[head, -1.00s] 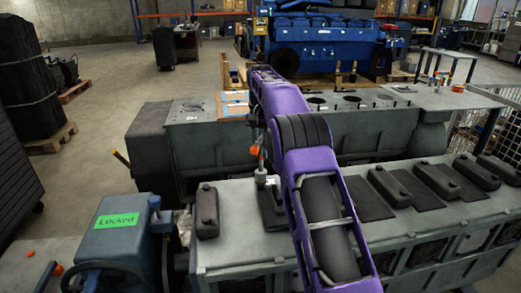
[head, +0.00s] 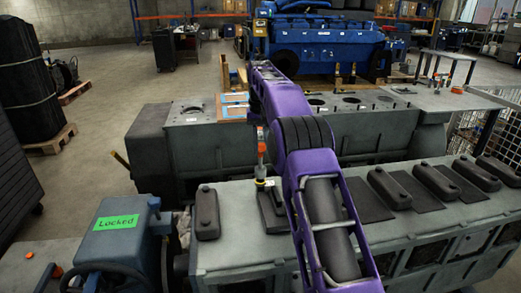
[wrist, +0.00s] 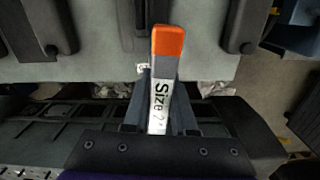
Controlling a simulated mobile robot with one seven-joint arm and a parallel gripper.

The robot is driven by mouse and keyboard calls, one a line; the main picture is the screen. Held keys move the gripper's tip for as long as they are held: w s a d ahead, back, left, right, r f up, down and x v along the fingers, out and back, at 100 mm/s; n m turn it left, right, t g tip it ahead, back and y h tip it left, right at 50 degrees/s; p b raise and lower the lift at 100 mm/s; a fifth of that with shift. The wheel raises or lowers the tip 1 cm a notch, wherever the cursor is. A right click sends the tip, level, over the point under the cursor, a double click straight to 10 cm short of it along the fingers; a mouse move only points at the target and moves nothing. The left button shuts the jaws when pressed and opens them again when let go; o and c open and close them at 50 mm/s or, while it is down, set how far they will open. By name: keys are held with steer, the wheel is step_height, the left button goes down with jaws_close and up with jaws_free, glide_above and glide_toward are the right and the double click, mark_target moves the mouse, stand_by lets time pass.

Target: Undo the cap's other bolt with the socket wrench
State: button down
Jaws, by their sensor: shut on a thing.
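The socket wrench, grey with an orange end and a "Size 2" label, is held between the fingers of my gripper (wrist: 160,95), as the wrist view shows along the wrench's handle (wrist: 159,85). In the head view the wrench (head: 261,155) stands about upright over a dark cap (head: 272,212) on the near engine block. Its lower end is at or just above the cap's far end; contact with a bolt cannot be told. My purple arm hides part of the cap's right side. The bolts are too small to make out.
More dark caps stand on the block, one to the left (head: 206,212) and several to the right (head: 437,181). A blue unit with a green "Locked" label (head: 116,222) stands at the front left. A second grey block (head: 190,140) lies behind.

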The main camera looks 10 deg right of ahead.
steer(key=m, duration=0.5)
steer(key=shift+m, duration=0.4)
steer(key=m, duration=0.6)
steer(key=shift+a, duration=0.1)
steer(key=m, duration=0.5)
steer(key=shift+w+m, duration=0.1)
steer(key=shift+m, duration=0.3)
steer(key=m, duration=0.5)
steer(key=shift+w, duration=0.1)
steer(key=shift+f, duration=0.1)
